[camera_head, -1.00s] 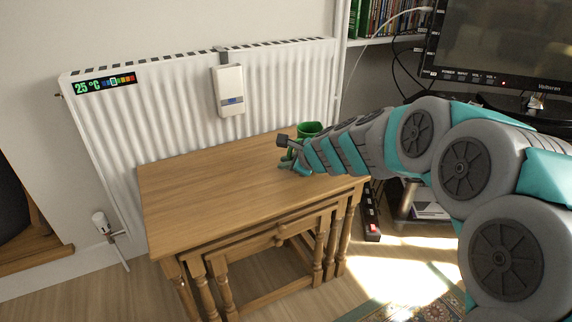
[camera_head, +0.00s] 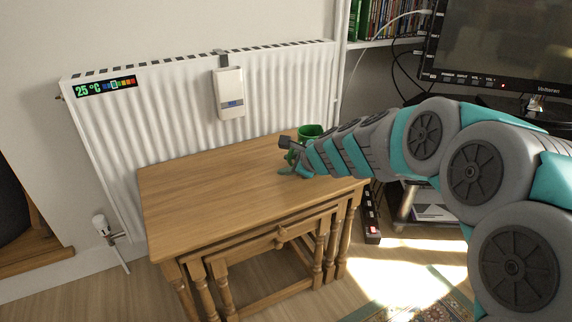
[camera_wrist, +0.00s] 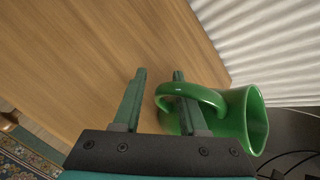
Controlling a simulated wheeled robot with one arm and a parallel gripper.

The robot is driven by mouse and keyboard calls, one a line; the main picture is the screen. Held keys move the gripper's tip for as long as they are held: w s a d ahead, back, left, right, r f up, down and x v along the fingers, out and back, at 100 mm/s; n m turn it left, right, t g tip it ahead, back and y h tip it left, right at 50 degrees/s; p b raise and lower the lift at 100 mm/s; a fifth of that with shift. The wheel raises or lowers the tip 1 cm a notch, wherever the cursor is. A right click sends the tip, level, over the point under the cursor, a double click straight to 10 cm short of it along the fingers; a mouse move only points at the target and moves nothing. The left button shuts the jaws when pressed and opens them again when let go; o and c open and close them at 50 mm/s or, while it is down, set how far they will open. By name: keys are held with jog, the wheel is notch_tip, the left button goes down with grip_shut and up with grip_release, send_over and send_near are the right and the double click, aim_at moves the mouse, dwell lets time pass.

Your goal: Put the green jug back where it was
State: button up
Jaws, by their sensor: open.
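The green jug (camera_head: 311,131) stands at the back right of the wooden nesting table (camera_head: 215,190), close to the radiator. In the head view it is partly hidden behind my gripper (camera_head: 290,163). In the wrist view the jug (camera_wrist: 247,115) is at the right, with its handle turned toward my fingers. My gripper (camera_wrist: 158,76) is open. Its right finger overlaps the loop of the jug's handle; its left finger is apart from the jug over bare wood. I cannot tell if the finger touches the handle.
A white radiator (camera_head: 180,120) with a small white device (camera_head: 229,93) runs behind the table. A TV (camera_head: 505,45) and a shelf of cases (camera_head: 385,18) are at the right. The left and middle of the tabletop are clear.

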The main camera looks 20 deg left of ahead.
jog(key=p+v, duration=0.2)
jog(key=v, duration=0.9)
jog(key=s+d+f+n+g+h, duration=0.2)
jog(key=s+d+n, duration=0.3)
jog(key=s+d, duration=0.6)
jog(key=s+d+f+n+g+h, duration=0.3)
jog(key=s+d+f+n+h, duration=0.1)
jog(key=s+d, duration=0.6)
jog(key=s+d+f+n+g+h, duration=0.2)
jog(key=s+d+n, duration=0.5)
jog(key=s+d, duration=0.4)
jog(key=s+f, duration=0.1)
jog(key=s, duration=0.1)
jog(key=shift+s+d+f+g+h, duration=0.35)
jog(key=shift+f+g+h, duration=0.05)
jog(key=shift+a, duration=0.2)
